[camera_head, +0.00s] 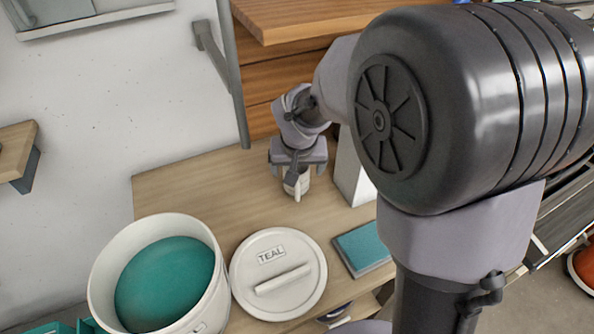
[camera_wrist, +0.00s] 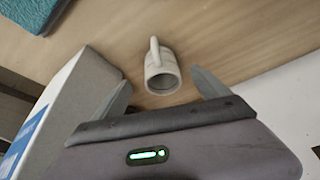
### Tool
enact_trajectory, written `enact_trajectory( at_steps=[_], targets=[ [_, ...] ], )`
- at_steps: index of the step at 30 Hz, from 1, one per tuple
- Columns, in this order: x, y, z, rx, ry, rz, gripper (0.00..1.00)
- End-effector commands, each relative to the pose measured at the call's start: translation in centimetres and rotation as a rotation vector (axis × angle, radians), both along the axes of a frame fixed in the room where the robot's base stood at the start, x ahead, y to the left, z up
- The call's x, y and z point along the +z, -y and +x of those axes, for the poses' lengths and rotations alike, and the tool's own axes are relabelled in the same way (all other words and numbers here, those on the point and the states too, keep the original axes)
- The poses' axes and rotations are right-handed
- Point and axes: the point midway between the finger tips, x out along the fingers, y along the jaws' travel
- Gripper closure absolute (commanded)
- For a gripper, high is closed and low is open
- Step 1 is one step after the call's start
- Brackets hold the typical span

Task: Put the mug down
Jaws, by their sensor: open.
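A small white mug (camera_head: 304,181) is on the wooden table (camera_head: 190,189), below my gripper (camera_head: 298,172) in the head view. It also shows in the wrist view (camera_wrist: 162,72), with its handle pointing away from my gripper and its open mouth facing the camera. My gripper (camera_wrist: 165,88) is open there, with one finger on each side of the mug and a visible gap to both. In the head view the gripper hides part of the mug.
A white box (camera_head: 352,172) stands close right of the mug. A bucket of teal glaze (camera_head: 105,262), a lid labelled TEAL (camera_head: 279,303) and a teal book or tile (camera_head: 364,247) are nearer the front. Wooden boards (camera_head: 285,82) rise behind. The table left of the mug is clear.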

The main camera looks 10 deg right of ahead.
Motion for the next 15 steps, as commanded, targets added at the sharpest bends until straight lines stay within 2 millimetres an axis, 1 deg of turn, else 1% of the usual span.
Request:
enact_trajectory(
  at_steps=[1,4,5,7,8,9,11,12,15],
  targets=[
    [0.9,-0.1,-0.3,0.0,0.0,0.0,0.15],
    [2.0,-0.1,-1.0,-0.003,0.004,0.004,0.15],
    [2.7,0.0,-1.6,-0.011,0.008,0.01,0.15],
    [5.4,0.2,-4.3,-0.038,0.026,0.038,0.15],
    [6.8,0.2,-5.9,-0.053,0.035,0.057,0.15],
    [8.4,0.1,-8.5,-0.071,0.047,0.086,0.15],
    [10.4,-0.2,-12.7,-0.095,0.062,0.137,0.15],
    [11.3,-0.6,-15.3,-0.107,0.074,0.171,0.15],
    [12.2,-1.8,-20.8,-0.118,0.099,0.251,0.15]
  ],
)
